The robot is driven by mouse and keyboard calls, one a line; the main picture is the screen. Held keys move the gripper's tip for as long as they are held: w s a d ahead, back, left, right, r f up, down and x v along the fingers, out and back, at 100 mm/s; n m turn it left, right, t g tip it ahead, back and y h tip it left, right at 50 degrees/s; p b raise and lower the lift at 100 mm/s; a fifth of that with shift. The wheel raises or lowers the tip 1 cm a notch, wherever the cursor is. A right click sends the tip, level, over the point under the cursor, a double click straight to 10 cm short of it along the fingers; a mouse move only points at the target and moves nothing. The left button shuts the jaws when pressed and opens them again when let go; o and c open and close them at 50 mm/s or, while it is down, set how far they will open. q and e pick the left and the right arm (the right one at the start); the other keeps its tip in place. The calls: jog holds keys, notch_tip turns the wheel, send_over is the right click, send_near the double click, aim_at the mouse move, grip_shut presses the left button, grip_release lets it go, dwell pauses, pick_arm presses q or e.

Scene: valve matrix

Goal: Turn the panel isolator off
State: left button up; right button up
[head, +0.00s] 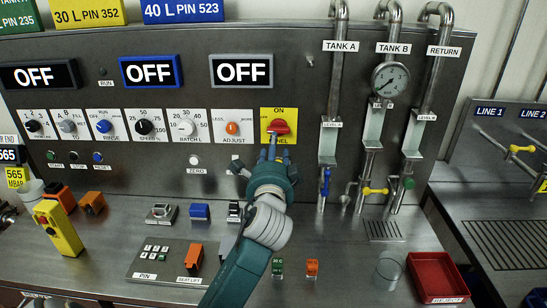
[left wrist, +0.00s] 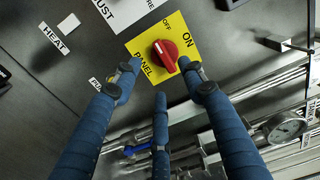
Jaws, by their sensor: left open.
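The panel isolator is a red knob (head: 279,126) on a yellow plate (head: 289,113) marked ON at the top, at the right end of the control row. It also shows in the left wrist view as a red knob (left wrist: 165,55) on a yellow plate (left wrist: 180,28) lettered ON, OFF and PANEL. A pale mark is on the knob's edge; I cannot tell its setting for sure. My left gripper (head: 268,152) is just below the knob in the head view. Its three fingers (left wrist: 160,80) are spread in the left wrist view, with nothing between them. My right gripper is not in view.
An orange ADJUST knob (head: 232,128) is left of the isolator. Pipes with a blue lever (head: 325,181), yellow handles and a gauge (head: 391,79) stand to the right. A red reject tray (head: 437,276) and a glass (head: 389,267) are on the worktop.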

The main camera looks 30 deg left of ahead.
pick_arm(q)
jog(key=shift+v, duration=1.9)
jog(key=shift+f, duration=0.1)
